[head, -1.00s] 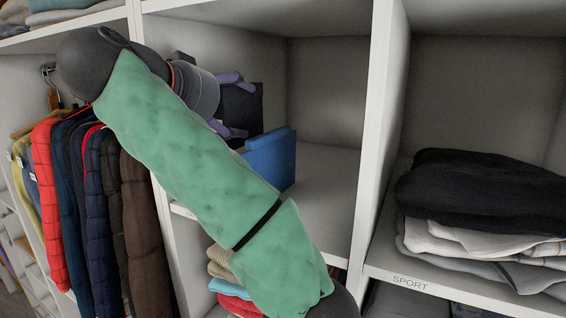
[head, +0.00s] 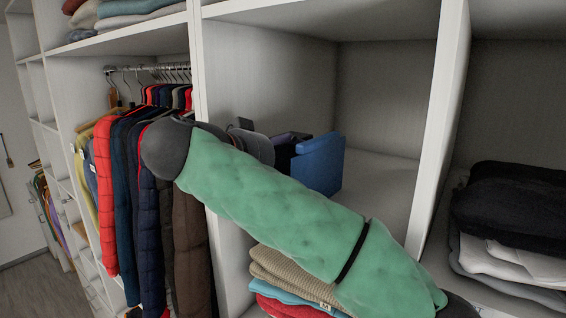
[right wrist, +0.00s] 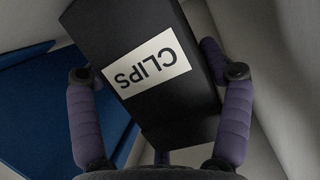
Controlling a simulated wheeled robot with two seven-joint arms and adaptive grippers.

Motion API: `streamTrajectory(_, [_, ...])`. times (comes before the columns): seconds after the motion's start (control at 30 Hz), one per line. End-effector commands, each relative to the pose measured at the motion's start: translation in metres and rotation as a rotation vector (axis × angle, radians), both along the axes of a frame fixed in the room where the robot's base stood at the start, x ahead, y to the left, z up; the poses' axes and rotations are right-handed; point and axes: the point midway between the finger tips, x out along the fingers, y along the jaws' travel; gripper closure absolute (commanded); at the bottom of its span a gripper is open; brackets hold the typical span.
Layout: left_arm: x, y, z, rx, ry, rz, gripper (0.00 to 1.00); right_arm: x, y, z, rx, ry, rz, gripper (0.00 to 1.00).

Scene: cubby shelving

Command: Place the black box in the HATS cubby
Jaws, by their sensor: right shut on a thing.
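My right gripper (head: 283,138) is inside the middle cubby (head: 385,185), mostly hidden behind my green-sleeved right arm. In the right wrist view its two purple fingers (right wrist: 158,90) stand on either side of the black box (right wrist: 185,105), shut on it. The box bears a white label reading CLIPS, upside down in that view. In the head view only a dark sliver of the box (head: 286,156) shows, just left of a blue box (head: 320,165). No HATS label is readable; my arm covers part of the cubby's front edge. My left gripper is not in view.
The blue box stands close beside the black box. Right of it the cubby floor is bare up to the white divider (head: 437,130). Folded clothes (head: 515,215) fill the right cubby, hanging jackets (head: 105,190) the left bay, and folded knits (head: 280,275) lie below.

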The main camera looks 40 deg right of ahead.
Motion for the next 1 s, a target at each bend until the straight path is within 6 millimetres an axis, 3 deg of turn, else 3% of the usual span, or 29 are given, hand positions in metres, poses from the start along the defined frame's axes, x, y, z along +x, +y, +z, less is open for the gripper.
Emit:
streamTrajectory(0.4, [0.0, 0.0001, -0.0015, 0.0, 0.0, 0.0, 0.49, -0.0001, 0.0001, -0.005, 0.0, -0.001, 0.001, 0.67])
streamTrajectory(0.43, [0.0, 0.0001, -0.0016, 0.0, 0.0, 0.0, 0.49, -0.0001, 0.0003, -0.0054, 0.0, 0.0, 0.0, 0.18])
streamTrajectory(0.5, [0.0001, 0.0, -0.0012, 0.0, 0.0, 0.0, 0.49, 0.0, 0.0003, -0.0049, 0.0, 0.0, 0.001, 0.0])
streamTrajectory(1.0, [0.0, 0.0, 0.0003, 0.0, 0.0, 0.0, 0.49, 0.0002, -0.0008, -0.0006, 0.0, 0.0, 0.0, 0.0])
